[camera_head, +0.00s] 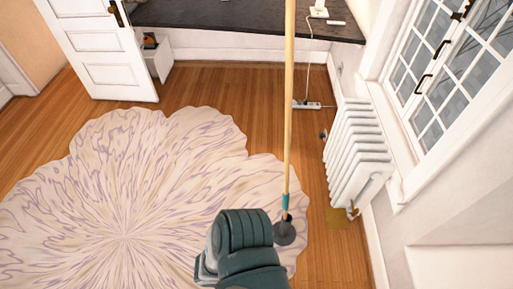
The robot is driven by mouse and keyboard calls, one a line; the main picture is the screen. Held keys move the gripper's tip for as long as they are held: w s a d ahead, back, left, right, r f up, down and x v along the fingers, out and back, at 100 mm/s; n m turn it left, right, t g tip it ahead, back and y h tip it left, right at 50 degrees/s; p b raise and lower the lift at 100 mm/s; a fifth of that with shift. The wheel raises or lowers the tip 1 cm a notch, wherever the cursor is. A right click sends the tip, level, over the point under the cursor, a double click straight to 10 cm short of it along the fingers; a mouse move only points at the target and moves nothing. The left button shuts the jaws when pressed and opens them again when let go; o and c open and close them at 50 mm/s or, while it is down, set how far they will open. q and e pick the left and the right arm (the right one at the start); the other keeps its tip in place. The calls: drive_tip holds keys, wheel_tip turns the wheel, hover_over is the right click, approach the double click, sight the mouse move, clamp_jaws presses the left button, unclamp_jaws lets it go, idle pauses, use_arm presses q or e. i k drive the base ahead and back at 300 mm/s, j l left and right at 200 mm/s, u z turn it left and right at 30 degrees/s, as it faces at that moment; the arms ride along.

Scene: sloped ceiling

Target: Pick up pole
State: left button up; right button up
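A long, thin wooden pole (289,110) runs nearly straight down the head view, from the top edge to just right of the bottom middle. Near its lower end it has a blue-teal collar (285,201), and below that a dark grey rounded end (285,232). The pole crosses in front of the dark table and the floor. Its upper end is cut off by the picture edge. A dark green part of mine fills the bottom middle, close to the left of the pole's lower end. No fingers of either gripper show.
A pale, petal-shaped rug (130,190) covers the wooden floor at left. A white radiator (357,150) stands at right below windows (450,65). A dark table (240,14) is at the back, with a power strip (308,105) below. A white door (100,45) stands at back left.

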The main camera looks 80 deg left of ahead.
sight(290, 5)
drive_tip(key=u, duration=2.2)
